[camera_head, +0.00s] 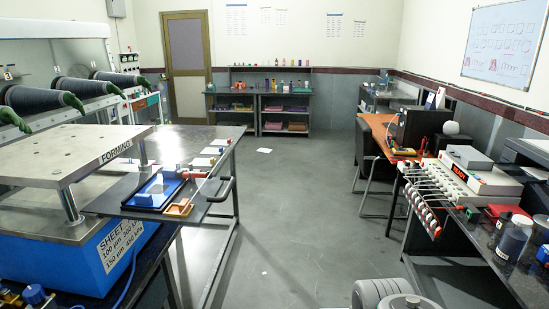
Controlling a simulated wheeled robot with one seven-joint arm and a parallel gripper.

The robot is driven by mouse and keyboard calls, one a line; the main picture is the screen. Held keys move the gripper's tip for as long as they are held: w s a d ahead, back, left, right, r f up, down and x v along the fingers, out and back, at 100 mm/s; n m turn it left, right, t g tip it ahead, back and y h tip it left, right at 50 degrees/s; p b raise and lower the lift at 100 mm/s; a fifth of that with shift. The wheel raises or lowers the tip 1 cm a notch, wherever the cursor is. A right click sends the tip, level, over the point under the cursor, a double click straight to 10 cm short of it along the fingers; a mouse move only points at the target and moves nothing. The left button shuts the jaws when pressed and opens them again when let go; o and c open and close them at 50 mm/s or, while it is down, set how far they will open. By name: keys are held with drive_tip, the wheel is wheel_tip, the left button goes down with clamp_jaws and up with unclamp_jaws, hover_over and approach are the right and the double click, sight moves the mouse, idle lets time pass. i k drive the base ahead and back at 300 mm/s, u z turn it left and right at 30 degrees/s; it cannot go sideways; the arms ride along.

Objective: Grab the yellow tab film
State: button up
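I cannot make out a yellow tab film for certain. A small yellow-orange framed piece (180,208) lies near the front edge of the dark metal table (110,203), beside a blue tray (154,193). It is too small to tell whether it is film or a little tray.
A forming press (75,155) on a blue base stands at left, before a glovebox (60,62). Right benches carry a white tester (478,175) and jars (513,240). A chair (374,170) stands by the desk. The middle floor (282,215) is mostly clear.

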sight(197, 162)
drive_tip(key=z, duration=0.15)
drive_tip(key=i, duration=3.9)
drive_tip(key=u, duration=3.5)
